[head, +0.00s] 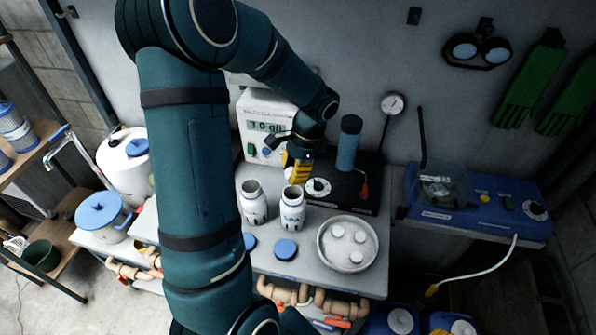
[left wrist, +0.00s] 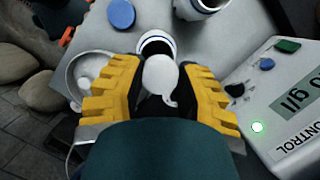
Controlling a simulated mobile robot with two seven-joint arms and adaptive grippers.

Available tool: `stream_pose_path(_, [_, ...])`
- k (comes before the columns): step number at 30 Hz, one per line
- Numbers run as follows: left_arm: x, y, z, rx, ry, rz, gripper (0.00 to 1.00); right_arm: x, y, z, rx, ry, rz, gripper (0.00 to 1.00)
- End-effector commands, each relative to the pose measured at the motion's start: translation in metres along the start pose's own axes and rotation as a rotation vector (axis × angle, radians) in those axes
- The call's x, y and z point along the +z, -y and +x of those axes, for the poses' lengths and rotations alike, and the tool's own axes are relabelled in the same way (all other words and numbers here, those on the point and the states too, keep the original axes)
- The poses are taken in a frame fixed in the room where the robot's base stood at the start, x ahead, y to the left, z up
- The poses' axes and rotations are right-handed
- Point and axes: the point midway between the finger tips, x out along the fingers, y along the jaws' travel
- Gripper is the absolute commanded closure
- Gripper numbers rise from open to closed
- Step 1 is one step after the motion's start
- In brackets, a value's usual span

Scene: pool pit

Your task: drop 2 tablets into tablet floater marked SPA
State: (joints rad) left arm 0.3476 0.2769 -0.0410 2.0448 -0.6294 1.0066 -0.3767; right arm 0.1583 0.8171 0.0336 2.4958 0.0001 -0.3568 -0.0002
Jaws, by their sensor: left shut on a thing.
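Two open white floaters stand side by side on the grey bench, a left one (head: 253,203) and a right one (head: 292,212); I cannot read their markings. My left gripper (head: 297,168) is over the right floater, reaching down from behind it. In the left wrist view my left gripper (left wrist: 160,88) is shut on a white tablet (left wrist: 160,74). The right floater's dark mouth (left wrist: 155,46) shows just beyond the tablet, and part of the left floater (left wrist: 208,4) shows at the top edge. A round dish (head: 325,262) holds several white tablets (head: 338,230). My right gripper is out of view.
Blue lids (head: 286,249) lie in front of the floaters. A white control box (head: 262,105) stands behind them. A black-based device with a blue cylinder (head: 348,145) is at the back right. Insulated pipes (head: 305,297) run below the bench's front edge.

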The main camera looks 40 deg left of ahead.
Motion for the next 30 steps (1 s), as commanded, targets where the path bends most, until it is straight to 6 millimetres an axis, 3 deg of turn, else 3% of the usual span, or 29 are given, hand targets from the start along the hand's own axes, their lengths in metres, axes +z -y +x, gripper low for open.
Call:
stream_pose_path(18, [-0.015,-0.001,0.049,0.001,0.001,0.0,0.9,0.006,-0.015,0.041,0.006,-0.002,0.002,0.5])
stream_pose_path(30, [-0.016,-0.001,0.053,0.0,0.0,0.0,0.9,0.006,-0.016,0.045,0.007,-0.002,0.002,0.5])
